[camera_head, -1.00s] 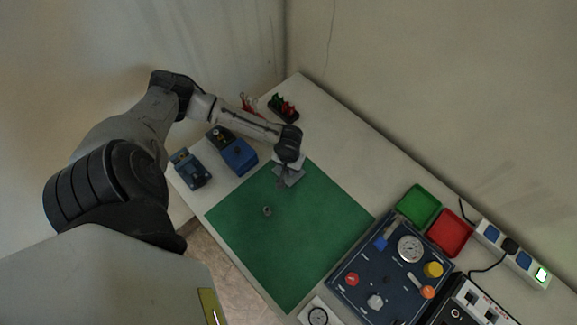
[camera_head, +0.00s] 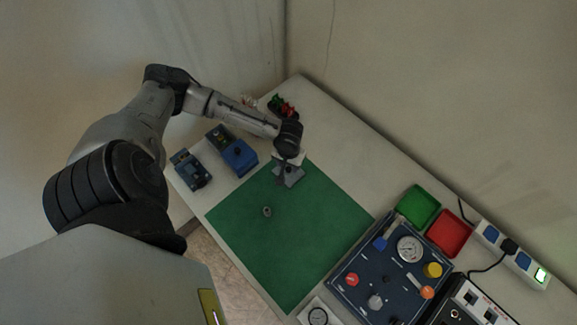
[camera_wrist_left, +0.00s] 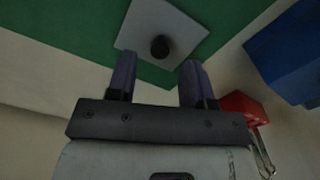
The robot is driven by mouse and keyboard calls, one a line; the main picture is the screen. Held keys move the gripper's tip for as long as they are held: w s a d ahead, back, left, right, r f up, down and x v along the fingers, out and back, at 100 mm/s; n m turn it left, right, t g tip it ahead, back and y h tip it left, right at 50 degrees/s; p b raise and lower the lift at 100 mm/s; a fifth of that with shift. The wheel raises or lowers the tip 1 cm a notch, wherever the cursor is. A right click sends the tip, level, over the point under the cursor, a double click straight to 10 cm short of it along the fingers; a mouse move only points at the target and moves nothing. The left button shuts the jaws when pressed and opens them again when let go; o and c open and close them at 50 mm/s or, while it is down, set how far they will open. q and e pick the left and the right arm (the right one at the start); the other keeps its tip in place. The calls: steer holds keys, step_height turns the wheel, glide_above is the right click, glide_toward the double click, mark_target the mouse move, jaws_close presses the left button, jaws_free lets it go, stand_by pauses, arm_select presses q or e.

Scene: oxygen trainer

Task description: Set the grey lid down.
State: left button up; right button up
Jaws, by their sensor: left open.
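The grey lid (camera_head: 290,177) is a flat square plate at the upper corner of the green mat (camera_head: 290,235). In the left wrist view the lid (camera_wrist_left: 140,24) lies flat over the green, with a round black knob in its middle. My left gripper (camera_head: 287,163) is just above the lid. In the left wrist view its two fingers (camera_wrist_left: 158,78) are spread with nothing between them, and the knob is beyond the fingertips. The fingertips are small and partly hidden in the head view. My right gripper is not in view.
Blue devices (camera_head: 239,156) stand left of the mat. A dark rack with red and green pieces (camera_head: 284,107) is behind my wrist. A blue gauge panel (camera_head: 385,270) and green (camera_head: 418,205) and red (camera_head: 450,232) trays are right. A small metal part (camera_head: 267,212) sits on the mat.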

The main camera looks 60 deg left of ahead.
mark_target(289, 169)
arm_select(q)
step_height(289, 169, up, 8)
steer(key=s+d+f+m+t+h, duration=0.15)
steer(key=d+m, duration=0.25)
steer(key=d, duration=0.4)
steer(key=s+d+f+m+t+h, duration=0.1)
steer(key=s+d+f+m, duration=0.15)
steer(key=d, duration=0.65)
steer(key=s+d+r+m+t+y, duration=0.1)
steer(key=s+r+m+y, duration=0.1)
steer(key=s, duration=0.6)
steer(key=shift+s+r+m+p, duration=0.15)
steer(key=shift+r+m+p, duration=0.15)
steer(key=shift+m, duration=0.45)
steer(key=shift+d, duration=0.1)
steer(key=shift+c, duration=0.4)
